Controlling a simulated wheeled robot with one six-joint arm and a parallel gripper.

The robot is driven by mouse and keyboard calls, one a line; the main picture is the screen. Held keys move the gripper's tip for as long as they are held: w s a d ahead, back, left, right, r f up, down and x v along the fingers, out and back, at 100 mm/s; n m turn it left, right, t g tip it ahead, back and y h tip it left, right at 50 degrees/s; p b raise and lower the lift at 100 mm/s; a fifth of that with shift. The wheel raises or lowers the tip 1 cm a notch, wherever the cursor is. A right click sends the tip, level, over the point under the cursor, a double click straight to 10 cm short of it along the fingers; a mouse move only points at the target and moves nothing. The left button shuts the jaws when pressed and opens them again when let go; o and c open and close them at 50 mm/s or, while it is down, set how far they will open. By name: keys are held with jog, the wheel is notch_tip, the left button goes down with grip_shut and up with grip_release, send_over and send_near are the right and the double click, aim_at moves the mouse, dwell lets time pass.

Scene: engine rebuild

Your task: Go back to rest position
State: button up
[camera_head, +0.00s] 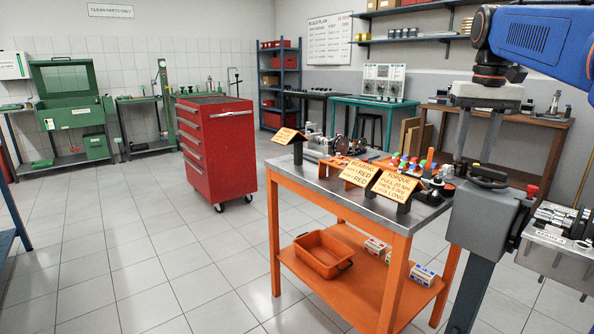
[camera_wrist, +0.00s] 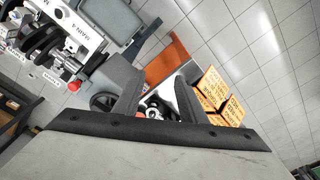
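My arm (camera_head: 540,40) is blue and reaches in from the upper right of the head view. My gripper (camera_head: 474,155) hangs from it, fingers pointing down, in front of the back workbench in the picture. In the wrist view, my gripper (camera_wrist: 157,82) shows two dark fingers standing apart, with nothing held between them. The floor, an orange work table and small parts show beyond the fingers.
The orange work table (camera_head: 287,187) bears yellow-orange signs (camera_head: 400,185) and small parts; an orange tray (camera_head: 323,258) sits on its lower shelf. A red tool cabinet (camera_head: 225,150) stands behind. Metal engine parts (camera_head: 565,225) are at the right. Floor at the left is clear.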

jog(key=s+a+f+n+t, duration=0.1)
jog(key=s+a+f, duration=0.2)
jog(key=s+f, duration=0.5)
jog(key=s+a+f+t, duration=0.1)
jog(key=s+a+f, duration=0.3)
jog(key=s+f, duration=0.5)
jog(key=s+a+f+n+t, duration=0.1)
jog(key=s+a+f, duration=0.3)
jog(key=s+f, duration=0.4)
notch_tip(320, 180, down, 5)
jog(key=shift+s+r+n+t, duration=0.1)
jog(key=shift+s+n+t, duration=0.1)
jog(key=shift+n+t, duration=0.15)
